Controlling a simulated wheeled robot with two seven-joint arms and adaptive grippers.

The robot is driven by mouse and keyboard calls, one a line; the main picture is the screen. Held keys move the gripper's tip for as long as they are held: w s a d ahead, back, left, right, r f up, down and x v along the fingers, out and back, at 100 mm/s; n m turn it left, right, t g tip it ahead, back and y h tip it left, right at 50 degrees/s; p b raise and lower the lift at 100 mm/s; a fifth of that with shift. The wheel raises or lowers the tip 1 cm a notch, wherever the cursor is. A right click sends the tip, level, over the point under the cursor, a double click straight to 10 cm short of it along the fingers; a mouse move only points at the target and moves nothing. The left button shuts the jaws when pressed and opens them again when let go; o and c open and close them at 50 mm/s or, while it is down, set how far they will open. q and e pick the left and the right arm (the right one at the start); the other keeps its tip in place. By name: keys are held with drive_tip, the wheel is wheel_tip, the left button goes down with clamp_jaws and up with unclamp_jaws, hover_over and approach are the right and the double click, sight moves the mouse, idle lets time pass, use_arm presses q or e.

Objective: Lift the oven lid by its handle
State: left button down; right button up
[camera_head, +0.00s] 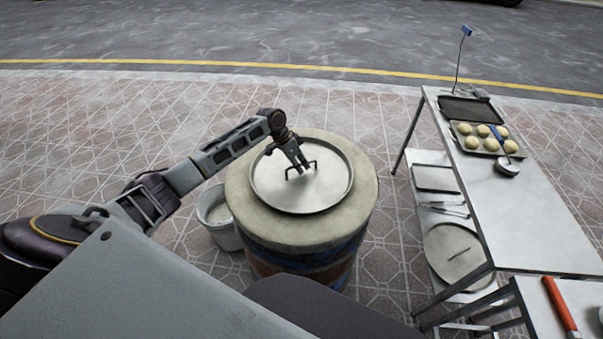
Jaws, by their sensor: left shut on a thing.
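The barrel oven (240,203) stands on the tiled pavement in the middle of the head view, with a pale round top. A flat round metal lid (320,193) sits on that top. The lid's dark bar handle (315,167) rises from its middle. My left gripper (299,169) reaches down over the lid from the upper left and is shut on the handle. The fingers cover part of the handle. The lid looks level and resting on the oven; I cannot make out any gap under it. My right gripper is not in view.
A metal table (545,220) at the right holds a tray of dough balls (466,142) and a dark pan (470,109). Its lower shelf holds another round lid (452,265). Pavement behind the oven is clear.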

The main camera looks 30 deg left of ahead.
use_arm(q)
drive_tip(key=shift+r, duration=0.15)
drive_tip(key=shift+w+r, duration=0.1)
drive_tip(key=shift+r, duration=0.65)
drive_tip(key=shift+r+b, duration=0.35)
drive_tip(key=shift+r, duration=3.85)
